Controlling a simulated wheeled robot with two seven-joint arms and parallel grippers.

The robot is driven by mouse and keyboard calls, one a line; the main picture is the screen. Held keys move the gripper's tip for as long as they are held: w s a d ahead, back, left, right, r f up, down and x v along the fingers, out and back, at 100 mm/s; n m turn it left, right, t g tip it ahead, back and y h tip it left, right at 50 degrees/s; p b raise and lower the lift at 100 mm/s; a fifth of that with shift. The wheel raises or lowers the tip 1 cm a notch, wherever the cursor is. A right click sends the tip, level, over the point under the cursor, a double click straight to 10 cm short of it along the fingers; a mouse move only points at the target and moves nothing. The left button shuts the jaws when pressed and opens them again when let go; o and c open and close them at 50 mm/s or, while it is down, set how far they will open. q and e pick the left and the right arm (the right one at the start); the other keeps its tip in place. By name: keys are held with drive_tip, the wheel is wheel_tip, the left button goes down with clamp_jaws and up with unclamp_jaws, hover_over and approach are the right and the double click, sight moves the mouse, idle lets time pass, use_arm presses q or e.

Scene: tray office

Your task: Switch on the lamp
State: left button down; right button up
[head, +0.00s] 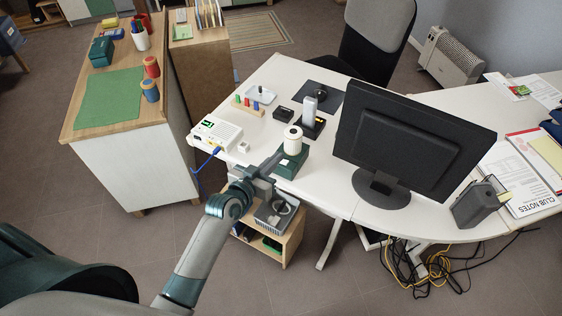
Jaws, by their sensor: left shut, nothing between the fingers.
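A dark green block with a white cylinder on top (292,143) stands near the left front edge of the white desk. It looks most like the lamp, but I cannot be sure. I cannot make out its switch or any glow from it. My left gripper (276,160) is shut and empty, at the near left side of the green block. I cannot tell whether the fingertips touch it. The gripper hides part of the block's near side and the desk edge. My right gripper is not in view.
A white box with a green display (216,133) and blue cable is left of the gripper. A pale cylinder on a black stand (309,108) is behind the green block. A black monitor (410,140) stands to the right. A low wooden shelf (292,238) is below the gripper.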

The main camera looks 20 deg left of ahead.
sight(283, 161)
use_arm(q)
drive_tip(key=f, duration=0.1)
drive_tip(key=w+f, duration=0.1)
drive_tip(key=f, duration=0.1)
drive_tip(key=w+d+f, duration=0.1)
drive_tip(key=shift+w+f+p, duration=0.25)
drive_tip(key=shift+p, duration=0.15)
drive_tip(key=shift+f, duration=0.1)
drive_tip(key=shift+f, duration=0.1)
drive_tip(key=shift+d+f, duration=0.1)
drive_tip(key=shift+f, duration=0.15)
drive_tip(key=shift+r, duration=0.2)
